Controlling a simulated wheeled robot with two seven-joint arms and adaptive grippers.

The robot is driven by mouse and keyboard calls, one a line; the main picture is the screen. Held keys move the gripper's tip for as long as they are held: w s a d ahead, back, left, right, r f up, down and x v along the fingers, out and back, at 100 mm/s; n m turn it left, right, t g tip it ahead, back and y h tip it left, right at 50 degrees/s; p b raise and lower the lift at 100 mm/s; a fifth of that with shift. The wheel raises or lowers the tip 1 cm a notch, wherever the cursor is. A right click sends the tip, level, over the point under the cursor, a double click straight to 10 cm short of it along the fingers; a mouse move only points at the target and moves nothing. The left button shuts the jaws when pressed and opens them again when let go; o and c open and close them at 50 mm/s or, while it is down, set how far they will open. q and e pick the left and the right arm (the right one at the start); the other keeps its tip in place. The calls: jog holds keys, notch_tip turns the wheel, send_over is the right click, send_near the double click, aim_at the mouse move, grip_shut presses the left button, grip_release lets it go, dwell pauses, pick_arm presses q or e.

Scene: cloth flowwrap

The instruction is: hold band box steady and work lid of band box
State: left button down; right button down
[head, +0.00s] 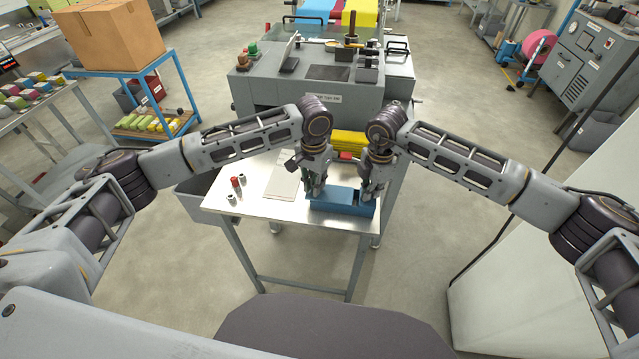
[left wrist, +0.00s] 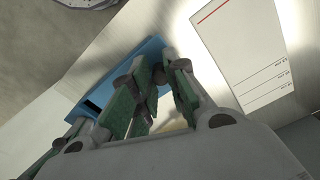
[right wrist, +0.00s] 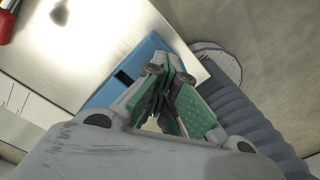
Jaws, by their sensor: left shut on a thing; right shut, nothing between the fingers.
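The band box (head: 338,213) is a blue box on the front right of the metal table. It also shows in the left wrist view (left wrist: 150,50) and the right wrist view (right wrist: 150,47), with a dark slot in its top. I cannot tell the lid apart from the box body. My left gripper (head: 316,193) is at the box's left part, shut on the box; the fingers hide the exact contact. My right gripper (head: 368,196) is at the box's right end, shut and empty, with its fingertips close to the top. I cannot tell whether it touches.
A pale printed sheet (head: 283,181) lies left of the box on the table (head: 245,199). Small red and grey pieces (head: 236,183) stand at the table's left. Yellow stacked items (head: 348,139) lie behind my grippers, before a grey machine (head: 270,92).

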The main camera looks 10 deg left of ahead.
pick_arm(q)
jog(key=a, duration=0.8)
jog(key=shift+a, duration=0.25)
pick_arm(e)
jog(key=shift+s+d+f, duration=0.1)
jog(key=shift+s+f, duration=0.05)
jog(key=shift+f, duration=0.2)
pick_arm(q)
jog(key=c, duration=1.4)
grip_release()
jog(key=shift+r, duration=6.05)
pick_arm(e)
jog(key=shift+r, duration=0.15)
